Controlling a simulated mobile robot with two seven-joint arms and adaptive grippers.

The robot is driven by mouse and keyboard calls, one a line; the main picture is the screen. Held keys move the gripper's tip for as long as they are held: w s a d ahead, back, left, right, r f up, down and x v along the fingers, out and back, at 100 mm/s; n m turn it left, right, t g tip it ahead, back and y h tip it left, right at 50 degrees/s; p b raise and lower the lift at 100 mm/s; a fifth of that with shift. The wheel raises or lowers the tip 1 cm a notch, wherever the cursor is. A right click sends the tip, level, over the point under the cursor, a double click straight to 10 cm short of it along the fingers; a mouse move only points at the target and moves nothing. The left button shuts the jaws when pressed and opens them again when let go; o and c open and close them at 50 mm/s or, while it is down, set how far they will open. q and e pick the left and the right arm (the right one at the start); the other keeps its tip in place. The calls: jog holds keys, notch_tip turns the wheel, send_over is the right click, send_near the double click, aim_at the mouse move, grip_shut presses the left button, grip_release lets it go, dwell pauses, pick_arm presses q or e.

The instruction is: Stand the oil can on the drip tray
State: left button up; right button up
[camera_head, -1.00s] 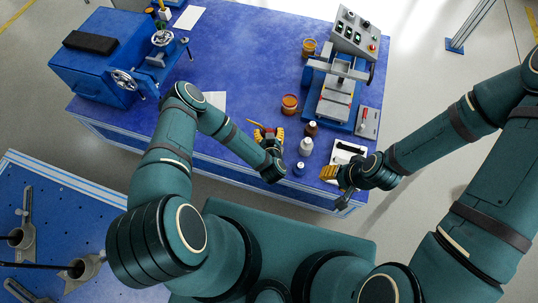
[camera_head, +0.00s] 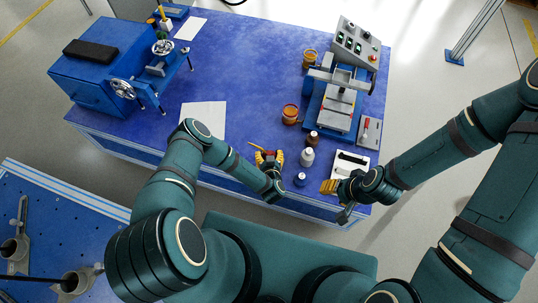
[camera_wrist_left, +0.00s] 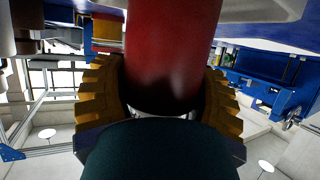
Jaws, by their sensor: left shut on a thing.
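My left gripper (camera_head: 268,158) has yellow fingers and is over the front of the blue bench. It is shut on a red cylindrical body, which I take to be the oil can (camera_wrist_left: 172,50). In the left wrist view the can fills the space between the yellow fingers. In the head view the fingers hide most of it, and a thin yellow spout sticks out to the upper left. A white tray with a dark recess or item, likely the drip tray (camera_head: 364,157), lies at the bench's front right. My right gripper (camera_head: 330,187) is by its front-left corner.
A white bottle (camera_head: 307,157), a brown bottle (camera_head: 313,138) and a small blue bottle (camera_head: 300,180) stand between the left gripper and the tray. An amber jar (camera_head: 290,114) and a press (camera_head: 337,107) are behind. Paper (camera_head: 204,120) lies left; the bench middle is clear.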

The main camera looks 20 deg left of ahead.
pick_arm(q)
jog(key=o, duration=0.9)
jog(key=shift+f, duration=0.15)
jog(key=shift+c, duration=0.2)
jog(key=o, duration=0.6)
jog(key=shift+c, duration=0.2)
